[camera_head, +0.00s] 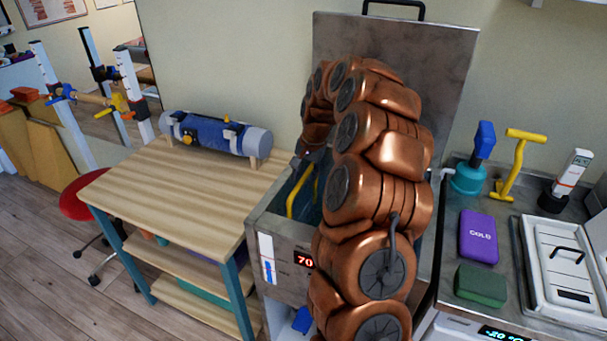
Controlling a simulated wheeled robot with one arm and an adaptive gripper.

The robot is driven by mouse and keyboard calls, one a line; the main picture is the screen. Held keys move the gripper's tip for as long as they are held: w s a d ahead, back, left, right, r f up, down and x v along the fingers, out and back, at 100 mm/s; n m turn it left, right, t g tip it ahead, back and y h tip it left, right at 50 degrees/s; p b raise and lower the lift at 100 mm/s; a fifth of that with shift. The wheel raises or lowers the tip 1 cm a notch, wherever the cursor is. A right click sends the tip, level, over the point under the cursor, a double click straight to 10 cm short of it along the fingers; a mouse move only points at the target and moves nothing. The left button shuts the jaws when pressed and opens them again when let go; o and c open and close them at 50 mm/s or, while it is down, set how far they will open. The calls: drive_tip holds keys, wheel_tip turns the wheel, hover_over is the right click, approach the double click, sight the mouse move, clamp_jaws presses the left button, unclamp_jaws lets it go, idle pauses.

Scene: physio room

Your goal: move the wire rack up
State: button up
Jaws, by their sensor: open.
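The steel tank (262,222) stands in the middle with its lid (440,60) raised behind it. Its front display reads 70. Inside, a yellow bent bar (294,198) shows at the left of the opening; it looks like part of the wire rack, but the rest of the rack is hidden behind my copper arm. My arm arches over the tank and its end points down into the opening. My gripper (309,155) shows only as a small dark part above the yellow bar. It is open; its fingertips are mostly hidden, and I cannot tell whether it touches the bar.
A wooden shelf table (180,185) at left bears a blue and grey roll (215,133). The right counter holds a purple COLD pack (478,237), a green block (480,285), a yellow-handled tool (515,165), a thermometer (570,175) and a lidded steel container (563,255).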

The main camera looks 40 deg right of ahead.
drive_tip(key=shift+c, duration=0.3)
clamp_jaws()
idle(0.4)
